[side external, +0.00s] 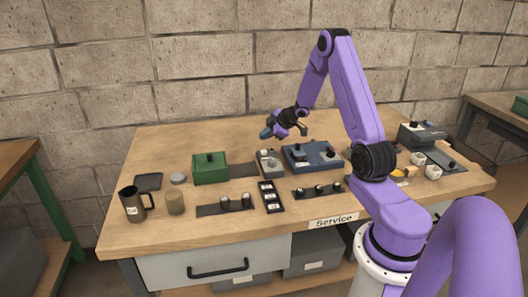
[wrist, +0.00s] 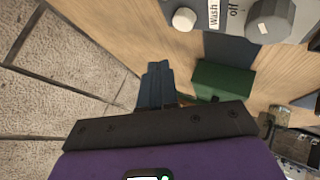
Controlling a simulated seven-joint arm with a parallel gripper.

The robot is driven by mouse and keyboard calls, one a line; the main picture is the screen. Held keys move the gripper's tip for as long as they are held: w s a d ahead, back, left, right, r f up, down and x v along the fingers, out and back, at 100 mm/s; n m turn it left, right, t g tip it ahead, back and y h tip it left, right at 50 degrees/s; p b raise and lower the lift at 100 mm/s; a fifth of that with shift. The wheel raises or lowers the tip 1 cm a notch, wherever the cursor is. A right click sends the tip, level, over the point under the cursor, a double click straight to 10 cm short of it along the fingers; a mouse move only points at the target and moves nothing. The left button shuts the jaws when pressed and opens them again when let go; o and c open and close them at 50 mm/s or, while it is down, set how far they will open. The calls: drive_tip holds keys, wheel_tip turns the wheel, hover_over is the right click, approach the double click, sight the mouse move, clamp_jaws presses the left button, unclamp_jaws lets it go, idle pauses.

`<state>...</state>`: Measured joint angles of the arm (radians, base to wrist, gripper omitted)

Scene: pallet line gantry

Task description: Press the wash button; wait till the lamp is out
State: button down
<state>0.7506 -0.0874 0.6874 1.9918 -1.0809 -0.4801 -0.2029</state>
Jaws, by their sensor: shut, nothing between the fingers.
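A grey control box (side external: 268,163) stands near the middle of the bench in the side view. In the wrist view its panel (wrist: 232,18) shows at the top edge, with a "Wash" label (wrist: 213,14), a round white button (wrist: 184,18) beside it, an "off" label and a grey hexagonal knob (wrist: 270,18). I cannot make out a lamp or whether one is lit. My gripper (side external: 266,133) is shut and empty, above and behind the box, apart from it. Its dark blue fingers (wrist: 155,85) show in the wrist view, clear of the button.
A green box (side external: 210,168) stands left of the control box; a blue unit (side external: 312,156) with dark knobs and a red part stands right. A black tray (side external: 270,197) and knobbed strips lie in front. A mug (side external: 133,204) and tin (side external: 174,202) stand at left. The back left bench is clear.

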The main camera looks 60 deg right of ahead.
sight(266, 152)
drive_tip(key=shift+f, duration=1.6)
drive_tip(key=shift+f, duration=0.25)
idle(0.7)
drive_tip(key=shift+f, duration=0.2)
drive_tip(key=shift+f, duration=0.5)
idle(0.9)
drive_tip(key=shift+r, duration=0.95)
drive_tip(key=shift+r, duration=2.5)
